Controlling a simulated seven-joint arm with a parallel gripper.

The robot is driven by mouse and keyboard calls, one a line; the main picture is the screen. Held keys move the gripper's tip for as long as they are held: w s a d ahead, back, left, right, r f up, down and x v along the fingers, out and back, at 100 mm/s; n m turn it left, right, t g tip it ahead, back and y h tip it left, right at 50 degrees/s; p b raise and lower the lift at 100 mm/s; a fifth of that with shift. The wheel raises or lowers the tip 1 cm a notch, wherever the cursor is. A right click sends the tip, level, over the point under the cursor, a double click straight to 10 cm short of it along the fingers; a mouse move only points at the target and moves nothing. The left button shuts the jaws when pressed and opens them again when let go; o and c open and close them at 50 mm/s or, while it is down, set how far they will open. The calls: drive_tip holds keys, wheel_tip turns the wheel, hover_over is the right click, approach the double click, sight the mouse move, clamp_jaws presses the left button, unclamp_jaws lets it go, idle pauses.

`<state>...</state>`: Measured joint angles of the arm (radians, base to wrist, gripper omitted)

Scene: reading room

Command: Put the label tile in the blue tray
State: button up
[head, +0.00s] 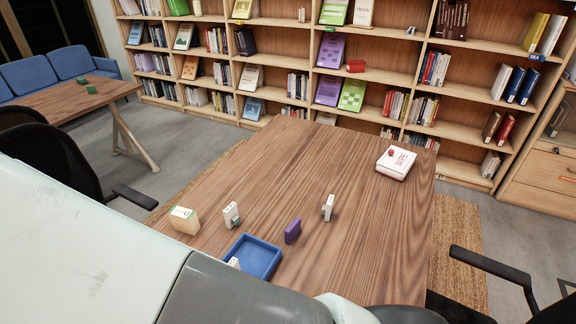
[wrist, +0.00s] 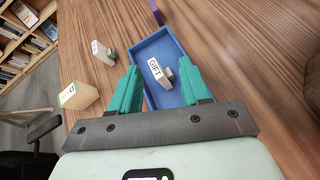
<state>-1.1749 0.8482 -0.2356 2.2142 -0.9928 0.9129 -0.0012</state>
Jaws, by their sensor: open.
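A white label tile (wrist: 155,69) with the word GIFT and a grey foot lies inside the blue tray (wrist: 162,45). In the head view the blue tray (head: 262,246) stands near the table's front, and the tile (head: 234,262) shows only in part behind my arm. My gripper (wrist: 159,72) is open, its teal fingers to either side of the tile and apart from it. My fingers are hidden in the head view.
A similar white tile (head: 231,214) stands left of the tray, with a pale wooden block (head: 184,220) further left. A purple block (head: 292,231) and another white tile (head: 328,207) stand to the right. A white box (head: 396,166) lies at the far right. The table's middle is clear.

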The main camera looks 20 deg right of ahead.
drive_tip(key=s+d+r+m+g+y, duration=0.1)
drive_tip(key=d+r+m+g+y, duration=0.2)
drive_tip(key=d+r+m, duration=0.35)
drive_tip(key=s+d+r+m+g+y, duration=0.1)
drive_tip(key=d+r+m+g+y, duration=0.2)
drive_tip(key=r+m, duration=0.65)
drive_tip(key=s+d+r+m+t+y, duration=0.2)
drive_tip(key=s+r+m, duration=0.1)
drive_tip(key=r, duration=0.4)
drive_tip(key=s+d+r+m+t+y, duration=0.1)
drive_tip(key=s+d+r+m+t, duration=0.1)
drive_tip(key=r, duration=0.5)
drive_tip(key=s+d+t, duration=0.1)
drive_tip(key=s, duration=0.1)
drive_tip(key=shift+s+m+y, duration=0.4)
